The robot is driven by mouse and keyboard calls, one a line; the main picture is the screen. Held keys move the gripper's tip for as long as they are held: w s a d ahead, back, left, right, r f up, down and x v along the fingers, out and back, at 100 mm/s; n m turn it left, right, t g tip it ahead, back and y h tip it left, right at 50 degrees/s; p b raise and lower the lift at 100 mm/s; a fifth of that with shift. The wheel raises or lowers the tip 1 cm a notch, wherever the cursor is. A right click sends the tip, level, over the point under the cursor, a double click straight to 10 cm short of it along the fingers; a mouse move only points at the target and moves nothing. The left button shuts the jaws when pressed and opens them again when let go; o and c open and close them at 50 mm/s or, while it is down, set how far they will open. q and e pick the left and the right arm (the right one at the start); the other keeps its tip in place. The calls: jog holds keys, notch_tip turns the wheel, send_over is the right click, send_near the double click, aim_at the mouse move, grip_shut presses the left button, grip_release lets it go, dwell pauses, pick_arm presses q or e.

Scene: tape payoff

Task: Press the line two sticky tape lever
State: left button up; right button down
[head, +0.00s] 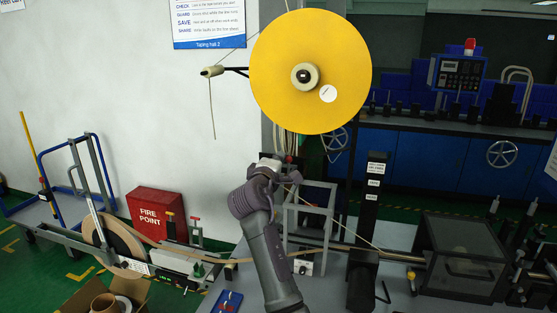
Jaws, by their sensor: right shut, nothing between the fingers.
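My right gripper (272,164) is in the middle of the head view, below the large yellow tape disc (285,95). It is shut and empty, in front of a small dark fitting with a red part by the grey column. I cannot tell if it touches that fitting. The sticky tape lever is not clear to me; my gripper and arm hide part of this area. My left gripper is not in view.
A black post (372,220) with white labels and a grey frame (311,212) stand right of my arm. A clear-sided box (462,258) is at the lower right. A tape reel (112,243) and a red fire point box (157,211) are at left.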

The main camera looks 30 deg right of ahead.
jog(key=s+d+f+m+b, duration=0.1)
jog(key=s+d+m+b, duration=0.3)
jog(key=m+b, duration=0.3)
jog(key=m, duration=0.4)
jog(key=shift+s, duration=0.4)
jog(key=shift+d+f, duration=0.1)
jog(key=shift+f, duration=0.05)
dwell(0.5)
